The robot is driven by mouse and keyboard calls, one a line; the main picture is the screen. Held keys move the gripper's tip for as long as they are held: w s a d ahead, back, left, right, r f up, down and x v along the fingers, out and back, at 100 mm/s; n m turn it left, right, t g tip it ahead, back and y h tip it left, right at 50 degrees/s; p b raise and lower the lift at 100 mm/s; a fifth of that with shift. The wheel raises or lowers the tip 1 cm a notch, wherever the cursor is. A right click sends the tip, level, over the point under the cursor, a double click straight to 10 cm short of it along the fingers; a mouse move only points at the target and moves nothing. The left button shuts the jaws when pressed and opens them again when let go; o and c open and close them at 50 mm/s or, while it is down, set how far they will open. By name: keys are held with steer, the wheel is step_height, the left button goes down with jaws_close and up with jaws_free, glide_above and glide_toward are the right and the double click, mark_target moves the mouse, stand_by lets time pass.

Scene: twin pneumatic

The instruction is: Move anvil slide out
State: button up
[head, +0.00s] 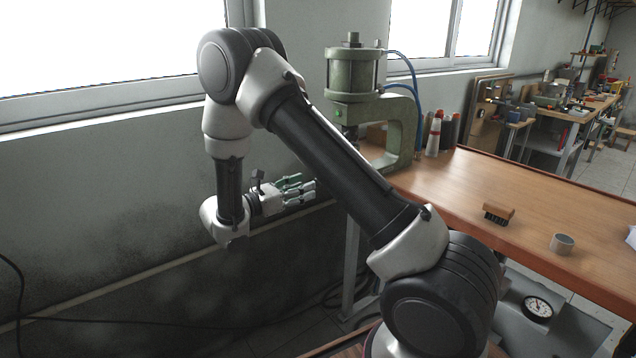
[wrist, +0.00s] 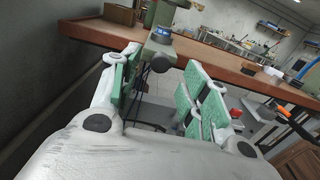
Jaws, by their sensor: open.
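The green pneumatic press (head: 352,75) stands at the far left end of the bench, its lower front largely hidden by my arm. In the wrist view, a grey-green block (wrist: 158,54), which looks like the anvil slide, juts past the bench edge. A round part with a dark blue band (wrist: 162,34) sits on top of it. My gripper (head: 306,189) is open and empty, left of the bench and press. In the wrist view its green-padded fingers (wrist: 160,88) stand apart, with the block beyond and between them, apart from both pads as far as I can tell.
The wooden bench top (head: 450,190) holds a brush (head: 498,213), a grey ring (head: 562,244) and bottles (head: 434,133) by the press. Blue hoses (head: 404,60) run from the press. A wall with windows (head: 100,50) lies left; open space surrounds my gripper.

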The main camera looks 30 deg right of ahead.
steer(key=d, duration=0.4)
steer(key=w+d, duration=0.1)
steer(key=d, duration=0.1)
